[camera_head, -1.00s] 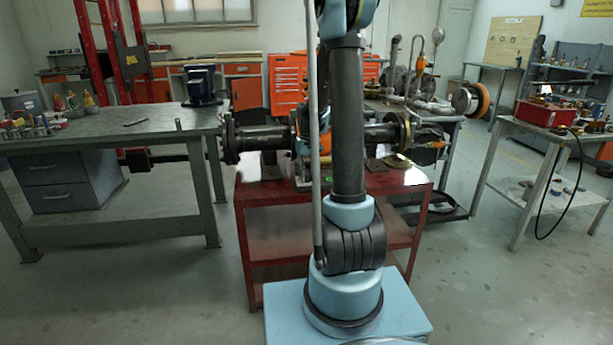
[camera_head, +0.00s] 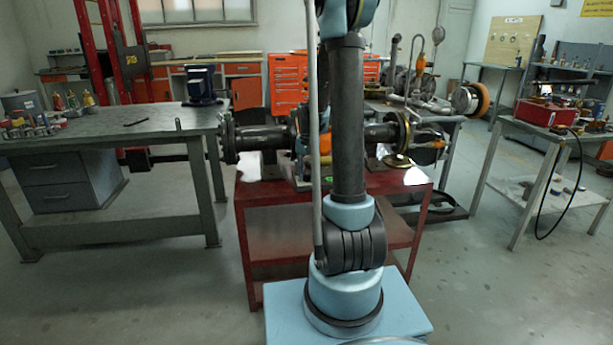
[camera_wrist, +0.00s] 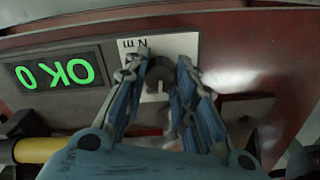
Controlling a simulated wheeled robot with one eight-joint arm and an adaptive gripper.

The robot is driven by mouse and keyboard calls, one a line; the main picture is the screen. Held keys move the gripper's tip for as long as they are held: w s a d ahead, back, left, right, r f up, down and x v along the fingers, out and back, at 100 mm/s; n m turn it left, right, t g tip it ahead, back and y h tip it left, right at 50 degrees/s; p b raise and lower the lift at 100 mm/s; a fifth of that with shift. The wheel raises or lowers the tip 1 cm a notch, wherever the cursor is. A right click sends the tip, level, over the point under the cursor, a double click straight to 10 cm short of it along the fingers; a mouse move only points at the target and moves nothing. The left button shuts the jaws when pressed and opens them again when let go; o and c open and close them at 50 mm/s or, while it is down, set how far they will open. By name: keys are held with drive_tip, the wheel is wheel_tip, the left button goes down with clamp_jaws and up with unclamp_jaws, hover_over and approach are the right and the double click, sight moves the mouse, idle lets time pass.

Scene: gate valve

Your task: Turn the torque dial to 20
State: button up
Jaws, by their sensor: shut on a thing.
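The torque dial (camera_wrist: 159,72) is a small dark round knob with a pale pointer, on a white plate (camera_wrist: 184,43) marked "N m". My gripper (camera_wrist: 161,66) has its two blue-grey fingers on either side of the dial and is shut on it. The fingers hide the dial's sides and most of any scale, so the set value cannot be read. Left of the plate in the wrist view, a black display (camera_wrist: 55,74) shows green characters upside down, seemingly "OK" and "0". In the head view my arm hides the dial and my gripper.
The red cart (camera_head: 275,225) carries the flanged valve pipe (camera_head: 262,137). In the wrist view a yellow-and-black part (camera_wrist: 32,149) lies at lower left and a dark block (camera_wrist: 245,112) right of the dial. A grey workbench (camera_head: 125,165) stands left; a side table (camera_head: 530,125) stands right.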

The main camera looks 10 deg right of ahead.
sight(307, 174)
drive_tip(key=shift+m, duration=1.6)
drive_tip(key=o, duration=1.1)
wheel_tip(307, 174, up, 12)
drive_tip(key=shift+d+f, duration=0.1)
drive_tip(key=shift+s, duration=0.1)
